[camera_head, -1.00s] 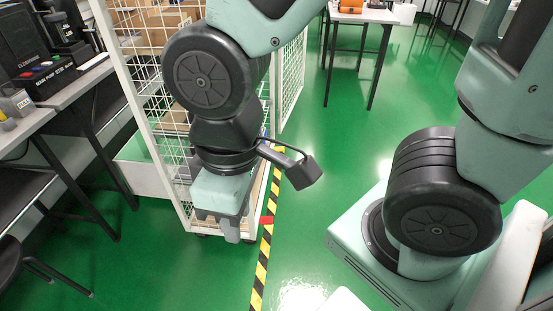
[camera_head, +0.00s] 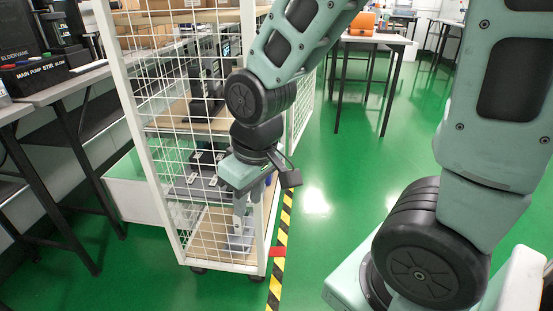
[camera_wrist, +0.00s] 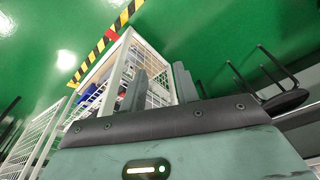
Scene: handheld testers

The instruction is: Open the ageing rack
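The ageing rack (camera_head: 173,222) is a tall white wire-mesh cage with wooden shelves, standing left of centre in the head view. Its frame also shows in the wrist view (camera_wrist: 121,66). A white mesh panel (camera_head: 301,104) stands out at the rack's right side and looks like a door swung outward. In the wrist view a mesh panel (camera_wrist: 42,138) lies at the lower left, apart from the rack frame. My gripper (camera_head: 248,197) points down at the rack's lower front right. In the wrist view its two fingers (camera_wrist: 161,76) are apart, with nothing seen between them. Contact with the rack cannot be told.
Dark devices (camera_head: 206,95) stand on the rack's shelves. A bench (camera_head: 60,91) with a pump unit is at the left. A table (camera_head: 372,39) with an orange case stands behind. Yellow-black tape (camera_head: 277,270) with a red piece marks the floor. Green floor to the right is free.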

